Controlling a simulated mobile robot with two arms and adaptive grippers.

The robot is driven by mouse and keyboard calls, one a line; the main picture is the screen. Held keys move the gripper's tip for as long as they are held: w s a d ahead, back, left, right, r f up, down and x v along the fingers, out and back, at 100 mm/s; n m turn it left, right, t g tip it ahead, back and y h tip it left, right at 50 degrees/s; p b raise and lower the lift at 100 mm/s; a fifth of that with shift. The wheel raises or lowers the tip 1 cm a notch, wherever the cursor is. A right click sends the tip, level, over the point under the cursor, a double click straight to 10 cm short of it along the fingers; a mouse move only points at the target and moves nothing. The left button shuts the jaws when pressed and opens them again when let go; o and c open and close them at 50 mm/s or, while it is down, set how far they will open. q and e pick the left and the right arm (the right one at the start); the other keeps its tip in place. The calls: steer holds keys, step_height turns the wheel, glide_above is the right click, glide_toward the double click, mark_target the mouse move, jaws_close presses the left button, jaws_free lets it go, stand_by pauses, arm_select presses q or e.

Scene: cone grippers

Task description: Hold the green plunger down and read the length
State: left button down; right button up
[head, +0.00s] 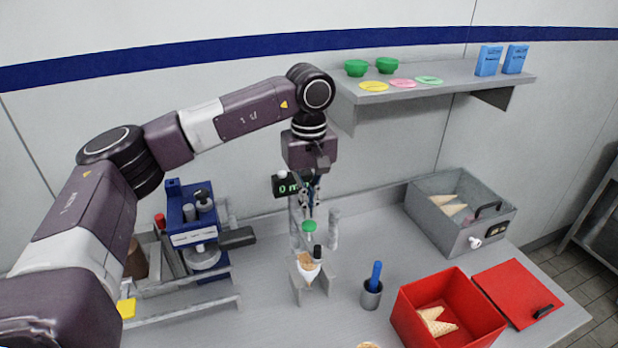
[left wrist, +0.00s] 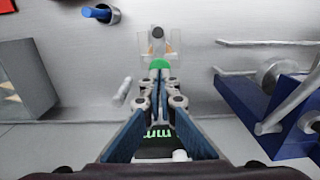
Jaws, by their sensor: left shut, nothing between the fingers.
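A green plunger (head: 309,226) stands upright in a metal gauge stand, above a cone (head: 308,266) held in a bracket. My left gripper (head: 312,212) points down, shut and empty, just above the plunger. In the left wrist view the green plunger cap (left wrist: 158,64) lies just beyond the fingertips (left wrist: 158,78); I cannot tell whether they touch it. Part of the display's green lettering (left wrist: 157,133) shows between the finger bases. My right gripper is out of view.
A blue machine (head: 190,225) stands to the left. A grey cup with a blue handle (head: 372,290), an open red box with cones (head: 480,318) and a metal bin with cones (head: 430,215) are to the right. A shelf (head: 440,82) holds bowls and discs.

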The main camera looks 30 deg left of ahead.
arm_select(q)
steer(key=shift+f+p, duration=0.35)
steer(key=shift+f, duration=0.9)
steer(key=shift+f, duration=0.15)
